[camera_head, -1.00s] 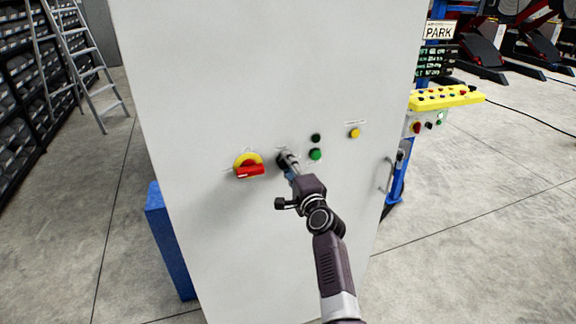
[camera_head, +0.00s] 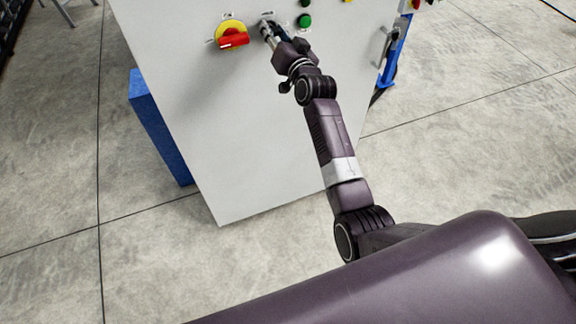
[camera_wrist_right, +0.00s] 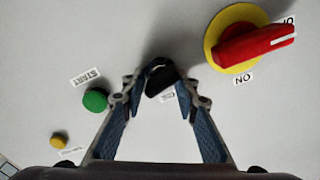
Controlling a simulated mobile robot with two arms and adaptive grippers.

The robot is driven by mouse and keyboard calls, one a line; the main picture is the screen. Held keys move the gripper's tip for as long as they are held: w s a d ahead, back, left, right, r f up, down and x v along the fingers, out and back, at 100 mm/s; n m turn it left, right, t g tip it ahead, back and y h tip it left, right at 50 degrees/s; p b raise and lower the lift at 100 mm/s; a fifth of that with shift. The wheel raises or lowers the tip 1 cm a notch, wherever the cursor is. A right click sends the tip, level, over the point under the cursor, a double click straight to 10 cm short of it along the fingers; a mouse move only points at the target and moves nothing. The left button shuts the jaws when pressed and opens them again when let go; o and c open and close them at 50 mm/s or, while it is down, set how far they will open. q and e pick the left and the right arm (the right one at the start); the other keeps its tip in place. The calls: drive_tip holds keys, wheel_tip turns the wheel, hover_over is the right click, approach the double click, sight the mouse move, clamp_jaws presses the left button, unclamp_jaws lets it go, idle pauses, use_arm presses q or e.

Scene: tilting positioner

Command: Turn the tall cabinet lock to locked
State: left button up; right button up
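The tall pale grey cabinet (camera_head: 250,150) fills the upper middle of the head view. In the right wrist view a black knob (camera_wrist_right: 161,79), seemingly the lock, sits on the cabinet face above a small white label. My right gripper (camera_wrist_right: 158,88) has its fingers apart, one on each side of this knob, with the tips close to it. I cannot tell whether they touch it. In the head view the right gripper (camera_head: 268,30) reaches the cabinet face and largely hides the knob. The knob's exact angle is unclear. My left gripper is not in view.
A red rotary switch on a yellow disc (camera_head: 232,36) is left of the gripper. A green button (camera_head: 304,21) is to its right. A cabinet handle (camera_head: 386,45) is on the right side. A blue block (camera_head: 158,125) stands left; floor around is open.

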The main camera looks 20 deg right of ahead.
drive_tip(key=n, duration=0.4)
drive_tip(key=shift+a+b, duration=0.1)
drive_tip(key=shift+b, duration=0.3)
drive_tip(key=shift+s+n, duration=0.3)
drive_tip(key=shift+n, duration=0.4)
drive_tip(key=s+f+b, duration=0.1)
drive_tip(key=s+b, duration=0.1)
drive_tip(key=s, duration=0.5)
drive_tip(key=s+f+g, duration=0.2)
drive_tip(key=s+f, duration=0.1)
drive_tip(key=f, duration=0.9)
drive_tip(key=s+a+f+g, duration=0.1)
drive_tip(key=s+f+g, duration=0.1)
drive_tip(key=f, duration=1)
drive_tip(key=s+a+f+g+b, duration=0.1)
drive_tip(key=s+f, duration=0.3)
drive_tip(key=f, duration=0.9)
drive_tip(key=shift+s+g, duration=0.25)
drive_tip(key=shift+g, duration=0.65)
